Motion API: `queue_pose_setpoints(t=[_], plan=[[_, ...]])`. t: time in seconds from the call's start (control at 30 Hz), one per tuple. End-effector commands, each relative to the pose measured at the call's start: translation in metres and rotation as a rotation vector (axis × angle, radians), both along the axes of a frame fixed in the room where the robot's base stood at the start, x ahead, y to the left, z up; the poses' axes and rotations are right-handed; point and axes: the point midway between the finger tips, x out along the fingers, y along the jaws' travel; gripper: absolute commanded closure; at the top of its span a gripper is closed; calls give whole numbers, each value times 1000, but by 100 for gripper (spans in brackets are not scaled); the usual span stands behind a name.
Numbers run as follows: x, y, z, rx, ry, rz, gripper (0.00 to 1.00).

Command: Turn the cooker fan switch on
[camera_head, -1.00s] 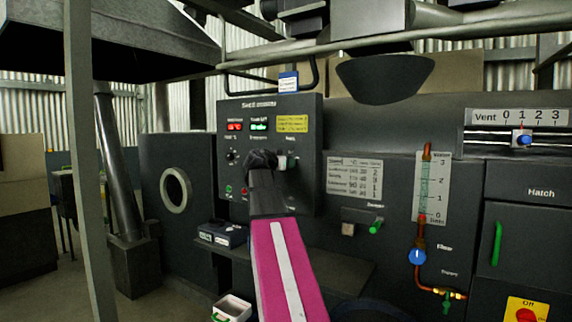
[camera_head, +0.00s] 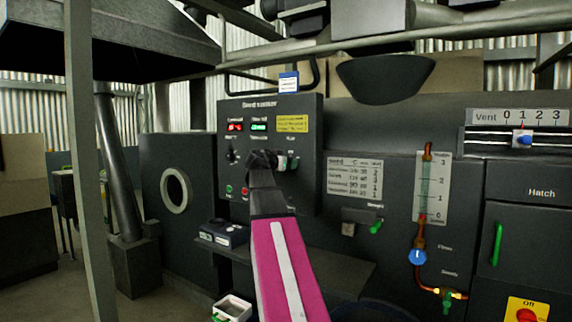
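The cooker control panel (camera_head: 308,190) is a dark box left of centre, with a red and a green display above and a yellow label at its upper right. A small switch (camera_head: 293,164) sits on its right side, under a blurred label; I cannot read whether it is the fan switch or tell its position. My gripper (camera_head: 272,160), dark at the end of my pink arm, is in front of the panel just left of this switch. A small pale part shows between them. Whether they touch, and how the fingers stand, is unclear. My gripper hides part of the panel.
A dark knob (camera_head: 233,155) and a green button (camera_head: 229,189) are on the panel's left side. A shelf (camera_head: 330,266) juts out below the panel, with a small dark box (camera_head: 222,235) at its left.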

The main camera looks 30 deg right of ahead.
Motion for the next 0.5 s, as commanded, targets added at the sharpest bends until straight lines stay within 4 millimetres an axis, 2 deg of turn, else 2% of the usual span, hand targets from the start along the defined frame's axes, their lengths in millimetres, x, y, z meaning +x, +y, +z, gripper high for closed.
queue_pose_setpoints(t=[0.17,0.5], plan=[[-6,11,1,-1,-1,1,34],[-34,65,7,-1,-1,3,34]])
